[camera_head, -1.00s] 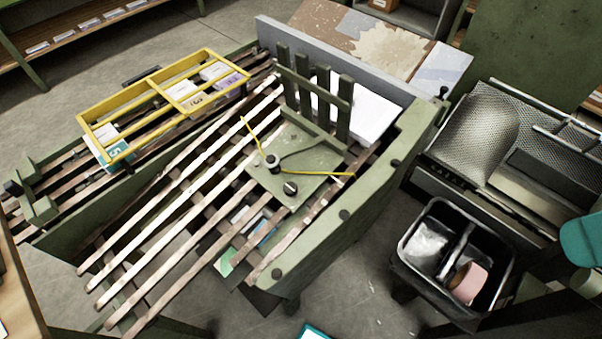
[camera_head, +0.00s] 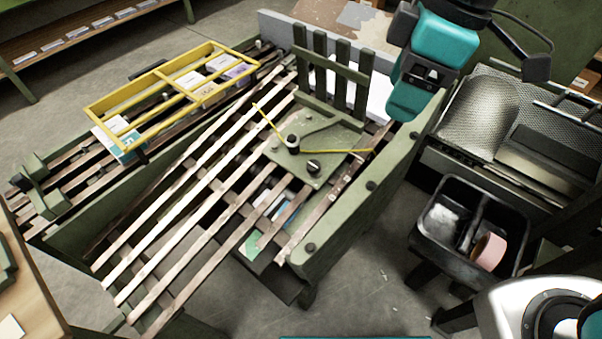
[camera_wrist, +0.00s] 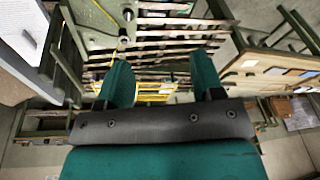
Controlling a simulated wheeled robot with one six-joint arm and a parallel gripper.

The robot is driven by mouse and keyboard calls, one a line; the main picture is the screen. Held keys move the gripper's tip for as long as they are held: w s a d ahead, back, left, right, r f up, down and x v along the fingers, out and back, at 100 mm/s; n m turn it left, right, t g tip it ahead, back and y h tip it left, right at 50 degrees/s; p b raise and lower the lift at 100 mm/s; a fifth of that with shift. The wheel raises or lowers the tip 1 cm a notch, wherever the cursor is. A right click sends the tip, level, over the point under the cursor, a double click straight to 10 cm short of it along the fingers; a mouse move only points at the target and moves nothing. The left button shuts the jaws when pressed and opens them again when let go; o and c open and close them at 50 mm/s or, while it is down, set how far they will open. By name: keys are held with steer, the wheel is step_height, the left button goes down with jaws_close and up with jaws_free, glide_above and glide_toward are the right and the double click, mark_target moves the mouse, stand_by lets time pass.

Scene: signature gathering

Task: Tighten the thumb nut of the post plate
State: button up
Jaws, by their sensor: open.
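The green post plate (camera_head: 338,140) lies on the slatted bed at the foot of a green upright rack. It carries two dark knobs: one (camera_head: 293,143) between two yellow rods, and one (camera_head: 314,167) nearer its front edge. I cannot tell for certain which is the thumb nut. In the wrist view two knobs show, at the top (camera_wrist: 127,14) and just below it (camera_wrist: 123,42), beyond the left finger. My gripper (camera_wrist: 161,68) is open and empty, its teal fingers well apart and clear of the plate. In the head view my teal arm is right of the rack.
A yellow frame (camera_head: 127,122) with cards stands on the slats at left. A green side rail (camera_head: 350,215) bounds the bed at right. A black two-part bin (camera_head: 437,257) with a pink roll and a mesh tray (camera_head: 478,112) stand further right. The front slats are clear.

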steer(key=w+a+f+n+h+b, duration=0.1)
steer(key=w+a+f+n+b, duration=0.2)
steer(key=w+a+f+n, duration=0.3)
steer(key=n+h+b, duration=0.1)
steer(key=n+b, duration=0.1)
steer(key=n, duration=0.4)
glide_toward(313, 164)
steer(key=f, duration=0.3)
steer(key=f+b, duration=0.1)
steer(key=f, duration=0.5)
steer(key=shift+a+f, duration=0.25)
steer(key=shift+f, duration=0.05)
steer(key=c, duration=0.9)
